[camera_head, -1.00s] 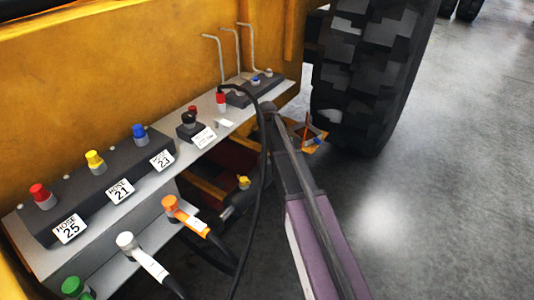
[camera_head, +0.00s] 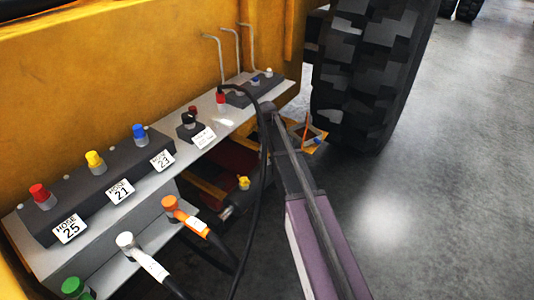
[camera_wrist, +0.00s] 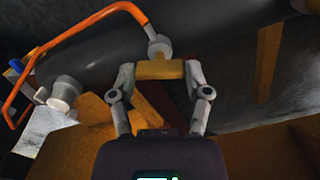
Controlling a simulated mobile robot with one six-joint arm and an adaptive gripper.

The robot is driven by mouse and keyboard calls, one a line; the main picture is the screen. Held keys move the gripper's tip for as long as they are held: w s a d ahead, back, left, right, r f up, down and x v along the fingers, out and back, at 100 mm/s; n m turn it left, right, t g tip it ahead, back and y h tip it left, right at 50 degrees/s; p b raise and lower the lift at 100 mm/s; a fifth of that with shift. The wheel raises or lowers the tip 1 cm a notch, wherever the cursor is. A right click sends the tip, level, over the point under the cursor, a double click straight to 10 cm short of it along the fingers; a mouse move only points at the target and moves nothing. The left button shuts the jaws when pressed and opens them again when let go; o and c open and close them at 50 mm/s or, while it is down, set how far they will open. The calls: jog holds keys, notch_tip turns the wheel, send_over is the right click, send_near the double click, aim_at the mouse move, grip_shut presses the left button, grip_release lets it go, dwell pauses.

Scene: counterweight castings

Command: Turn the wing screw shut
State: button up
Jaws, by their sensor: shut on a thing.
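In the wrist view my gripper (camera_wrist: 160,72) is shut on a flat yellow-orange piece, which looks like the wing of the wing screw (camera_wrist: 158,70). One finger is on each side of it. A short grey round stem (camera_wrist: 160,47) stands just beyond the wing, in front of a dark rounded body. The thread is hidden, so I cannot tell how far the screw is in. In the head view my arm reaches in from the lower right, and the fingertips cannot be made out.
In the head view a grey ledge (camera_head: 150,185) carries coloured hose caps, a black hose (camera_head: 262,165) hangs beside my arm, and a big tyre (camera_head: 365,75) stands behind.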

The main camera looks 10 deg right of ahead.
jog(key=m, duration=1.3)
jog(key=shift+s, duration=0.1)
dwell(0.4)
jog(key=o, duration=1.2)
jog(key=shift+c, duration=0.2)
jog(key=shift+n, duration=0.4)
